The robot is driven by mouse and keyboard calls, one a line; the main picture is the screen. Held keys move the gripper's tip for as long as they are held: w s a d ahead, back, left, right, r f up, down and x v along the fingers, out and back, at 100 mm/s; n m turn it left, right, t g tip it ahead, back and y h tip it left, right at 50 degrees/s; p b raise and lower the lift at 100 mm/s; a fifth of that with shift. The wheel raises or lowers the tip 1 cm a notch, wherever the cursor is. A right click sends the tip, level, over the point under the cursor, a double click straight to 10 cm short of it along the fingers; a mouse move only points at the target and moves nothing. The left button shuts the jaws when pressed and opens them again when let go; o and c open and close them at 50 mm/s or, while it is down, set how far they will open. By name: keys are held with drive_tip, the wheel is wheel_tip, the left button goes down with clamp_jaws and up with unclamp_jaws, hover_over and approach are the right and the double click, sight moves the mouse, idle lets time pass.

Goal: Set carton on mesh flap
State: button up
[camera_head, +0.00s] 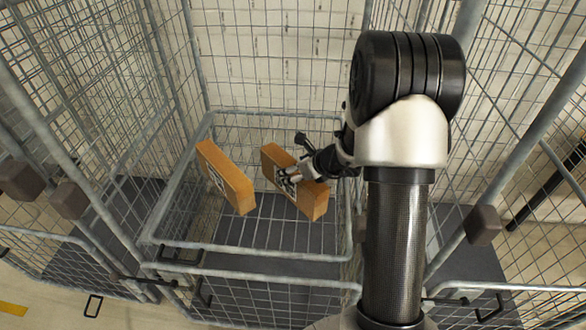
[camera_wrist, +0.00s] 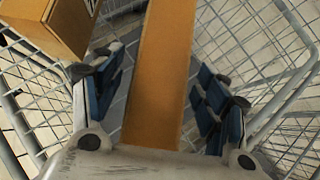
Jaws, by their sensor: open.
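An orange-brown carton (camera_head: 315,200) with a black-and-white label stands tilted over the mesh flap (camera_head: 245,250) of the cage, on its right half. My gripper (camera_head: 291,177) is at this carton's upper edge. In the wrist view, my open gripper (camera_wrist: 160,95) has one blue-padded finger on each side of the carton (camera_wrist: 163,65), with gaps showing between pads and carton. A second, similar carton (camera_head: 225,178) stands tilted to the left; it also shows at the upper left of the wrist view (camera_wrist: 62,28). The cartons' undersides are hidden.
Tall wire mesh walls of the roll cage (camera_head: 160,75) rise behind and at the sides. A dark floor panel (camera_head: 270,220) lies beneath the mesh. Some mesh is clear between and in front of the cartons. More cage sections stand left and right.

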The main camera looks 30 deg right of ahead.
drive_tip(key=p+v, duration=0.1)
drive_tip(key=v, duration=0.4)
drive_tip(key=shift+r, duration=0.2)
drive_tip(key=s+a+r+n+g+y, duration=0.1)
drive_tip(key=s+a+r+n+y, duration=0.1)
drive_tip(key=s+a+r+n, duration=0.5)
drive_tip(key=s+a+r+n+g+y, duration=0.15)
drive_tip(key=s+a+r+n, duration=0.25)
drive_tip(key=a+r+n, duration=0.6)
drive_tip(key=s+r+n+g+h, duration=0.1)
drive_tip(key=s+n+h, duration=0.4)
drive_tip(key=s+n, duration=1.1)
drive_tip(key=shift+s+a+n+g, duration=0.35)
drive_tip(key=shift+s+a, duration=0.1)
drive_tip(key=shift+s, duration=0.35)
drive_tip(key=shift+d, duration=0.1)
